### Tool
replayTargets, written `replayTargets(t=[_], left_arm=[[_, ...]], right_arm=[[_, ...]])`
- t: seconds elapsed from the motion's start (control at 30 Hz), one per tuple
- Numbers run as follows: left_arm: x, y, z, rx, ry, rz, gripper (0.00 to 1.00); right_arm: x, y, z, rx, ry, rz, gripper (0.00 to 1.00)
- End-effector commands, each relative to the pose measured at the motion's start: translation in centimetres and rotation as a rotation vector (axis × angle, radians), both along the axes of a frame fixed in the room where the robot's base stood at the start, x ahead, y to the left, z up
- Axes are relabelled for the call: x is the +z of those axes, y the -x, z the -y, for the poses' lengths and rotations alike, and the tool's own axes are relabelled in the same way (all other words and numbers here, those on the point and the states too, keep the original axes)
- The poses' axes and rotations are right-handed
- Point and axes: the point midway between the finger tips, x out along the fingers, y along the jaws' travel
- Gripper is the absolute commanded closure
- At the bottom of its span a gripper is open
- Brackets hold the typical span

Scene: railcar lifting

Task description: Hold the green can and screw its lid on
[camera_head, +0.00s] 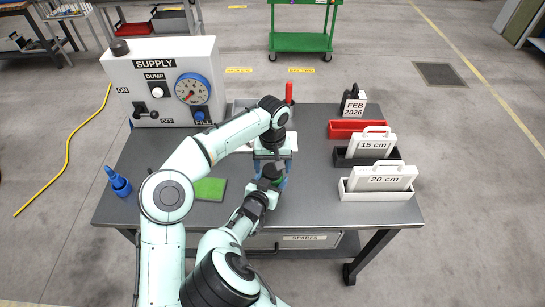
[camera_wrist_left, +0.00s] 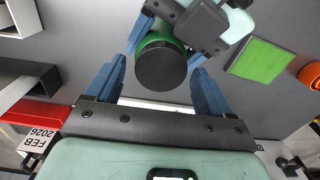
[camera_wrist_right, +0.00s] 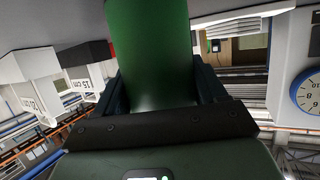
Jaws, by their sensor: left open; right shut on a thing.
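The green can (camera_wrist_right: 150,50) stands in the jaws of my right gripper (camera_wrist_right: 162,85), which is shut on it. In the head view only a bit of green shows between my two grippers. The dark round lid (camera_wrist_left: 161,68) covers the can's end in the left wrist view; I cannot tell how tightly it sits. My left gripper (camera_wrist_left: 165,60) is above the lid, pointing down, with its blue fingers open on either side. It also shows in the head view (camera_head: 271,172), hiding most of the can.
A green pad (camera_head: 208,190) and a blue holder (camera_head: 118,182) are on the grey table at left. The supply box (camera_head: 165,85) stands behind them. Labelled trays (camera_head: 375,195) line the right side. A red upright thing (camera_head: 289,92) is at the back.

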Motion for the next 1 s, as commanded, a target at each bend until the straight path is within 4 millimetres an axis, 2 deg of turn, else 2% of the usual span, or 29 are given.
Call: replayTargets(t=[0.37,0.53,0.57,0.77,0.87,1.0], left_arm=[[-0.57,-0.01,-0.01,0.0,0.0,0.001,0.18],[-0.55,-0.01,0.0,0.0,0.0,0.001,0.7],[-0.55,0.0,0.01,0.0,0.0,0.001,0.75],[-0.51,0.01,0.06,-0.071,0.001,0.002,0.75],[-0.5,-0.01,0.04,-0.229,0.0,0.003,0.75],[-0.47,0.03,0.07,-0.527,0.0,0.003,0.75]], right_arm=[[0.04,-0.03,-0.01,0.0,0.0,0.001,1.0],[0.06,-0.03,-0.01,0.0,0.0,0.001,1.0],[0.06,-0.03,-0.01,0.0,0.0,0.001,1.0],[0.06,-0.03,-0.03,0.001,0.0,0.001,1.0],[0.06,-0.03,-0.04,0.001,0.0,0.001,1.0],[0.06,-0.03,-0.06,0.001,0.0,0.001,1.0]])
